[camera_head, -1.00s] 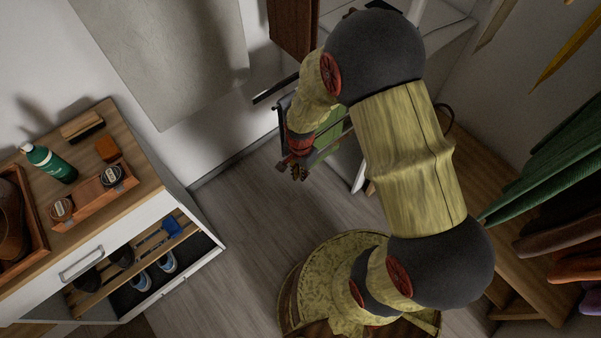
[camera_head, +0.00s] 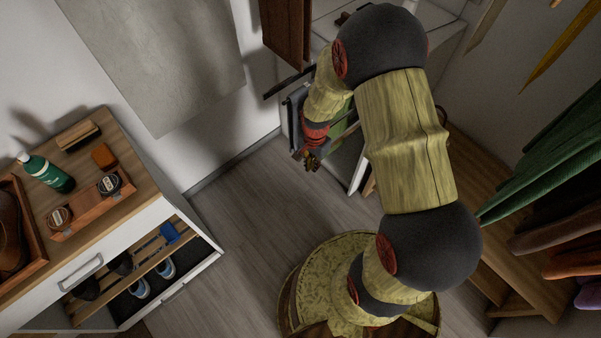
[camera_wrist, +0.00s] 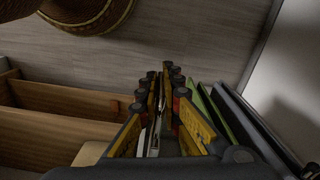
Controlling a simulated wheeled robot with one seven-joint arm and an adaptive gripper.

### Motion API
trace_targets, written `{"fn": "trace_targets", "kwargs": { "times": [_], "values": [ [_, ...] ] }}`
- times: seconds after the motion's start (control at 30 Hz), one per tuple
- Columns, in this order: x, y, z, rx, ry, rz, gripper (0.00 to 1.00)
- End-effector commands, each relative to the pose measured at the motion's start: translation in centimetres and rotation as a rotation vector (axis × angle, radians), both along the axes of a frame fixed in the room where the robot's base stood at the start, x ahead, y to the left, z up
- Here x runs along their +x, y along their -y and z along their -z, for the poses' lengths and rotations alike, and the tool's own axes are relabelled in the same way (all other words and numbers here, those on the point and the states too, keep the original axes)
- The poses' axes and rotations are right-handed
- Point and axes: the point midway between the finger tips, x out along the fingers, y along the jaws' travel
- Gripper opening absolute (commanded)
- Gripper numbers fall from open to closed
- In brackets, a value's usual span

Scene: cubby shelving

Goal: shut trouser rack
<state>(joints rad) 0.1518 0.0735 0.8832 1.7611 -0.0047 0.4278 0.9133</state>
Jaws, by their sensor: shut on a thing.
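The trouser rack stands out from the white closet, mostly hidden behind my arm. Dark trousers (camera_head: 293,112) and green trousers (camera_head: 341,124) hang on it. In the wrist view, green trousers (camera_wrist: 208,106) and dark grey trousers (camera_wrist: 252,128) hang just right of my fingers. My gripper (camera_head: 311,161) is at the rack's near end. The wrist view shows my gripper (camera_wrist: 160,82) with its fingers close together around a thin, pale and dark part of the rack (camera_wrist: 155,118). The exact grip point is partly hidden by the fingers.
A white shoe cabinet (camera_head: 150,235) with an open lower compartment stands at left, with a green bottle (camera_head: 48,172) on top. A brown wooden panel (camera_head: 285,30) is above the rack. Wooden shelving (camera_head: 520,270) and hanging clothes (camera_head: 560,150) are at right. Grey floor (camera_head: 250,215) is clear between.

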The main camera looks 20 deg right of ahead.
Motion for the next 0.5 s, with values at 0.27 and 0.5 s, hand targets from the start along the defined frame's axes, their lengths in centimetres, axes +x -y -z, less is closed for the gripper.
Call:
{"fn": "trace_targets", "kwargs": {
  "times": [0.27, 0.5],
  "values": [
    [3.2, 9.3, -0.2, -0.002, 0.005, 0.006, 0.00],
    [5.3, 15.7, -0.2, -0.002, 0.006, 0.003, 0.00]
  ]
}}
